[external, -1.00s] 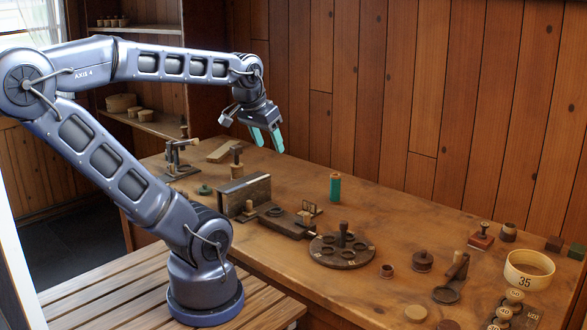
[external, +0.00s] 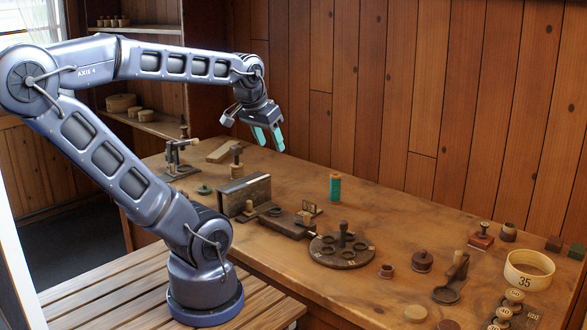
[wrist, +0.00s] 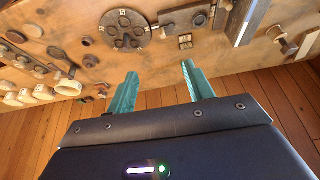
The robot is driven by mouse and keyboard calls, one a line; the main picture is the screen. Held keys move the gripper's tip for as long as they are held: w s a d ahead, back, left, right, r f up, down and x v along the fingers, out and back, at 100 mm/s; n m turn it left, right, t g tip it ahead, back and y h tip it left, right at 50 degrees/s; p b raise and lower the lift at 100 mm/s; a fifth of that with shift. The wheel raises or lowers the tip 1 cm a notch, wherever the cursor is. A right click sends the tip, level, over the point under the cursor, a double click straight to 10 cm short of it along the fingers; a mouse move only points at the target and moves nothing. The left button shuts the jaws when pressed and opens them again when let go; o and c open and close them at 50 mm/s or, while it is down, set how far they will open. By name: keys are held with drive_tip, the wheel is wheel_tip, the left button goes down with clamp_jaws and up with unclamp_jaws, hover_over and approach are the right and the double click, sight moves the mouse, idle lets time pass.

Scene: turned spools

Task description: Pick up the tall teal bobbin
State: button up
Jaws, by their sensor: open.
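The tall teal bobbin (external: 335,187) stands upright on the wooden table, in the external view, behind the round dark holed disc. It has orange-brown bands at its top and bottom. My gripper (external: 269,140) has teal fingers and hangs above the back of the table, up and to the left of the bobbin. The fingers are apart, with nothing between them. In the wrist view my gripper (wrist: 157,72) also shows spread and empty. I cannot make out the bobbin in the wrist view.
The holed disc (external: 342,250) with an upright knob stands in front of the bobbin. A dark block (external: 244,195) and a low wooden fixture (external: 287,222) lie to its left. Small spools and a pale ring (external: 529,270) are at the right.

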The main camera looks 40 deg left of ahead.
sight(335, 175)
drive_tip(key=w+a+f+m+t, duration=0.1)
drive_tip(key=w+a+f+t, duration=0.25)
drive_tip(key=w, duration=0.75)
drive_tip(key=w+a+f+m+t, duration=0.1)
drive_tip(key=w+a+f+t, duration=0.2)
drive_tip(key=w, duration=0.8)
drive_tip(key=w+a+f+m+t, duration=0.1)
drive_tip(key=w+a+f+t, duration=0.3)
drive_tip(key=w, duration=0.6)
drive_tip(key=w+f+m+t+h, duration=0.15)
drive_tip(key=f+h, duration=0.25)
drive_tip(key=f, duration=0.4)
drive_tip(key=w+f+h, duration=0.2)
drive_tip(key=f+h, duration=0.1)
drive_tip(key=f, duration=0.4)
drive_tip(key=shift+a+f+x, duration=0.1)
drive_tip(key=shift+a+x, duration=0.1)
drive_tip(key=shift+x, duration=1.35)
drive_tip(key=shift+a+f+x, duration=0.1)
drive_tip(key=shift+a+x, duration=0.1)
drive_tip(key=shift+x, duration=1.3)
drive_tip(key=shift+w, duration=0.2)
drive_tip(key=c, duration=1.1)
drive_tip(key=shift+r, duration=0.1)
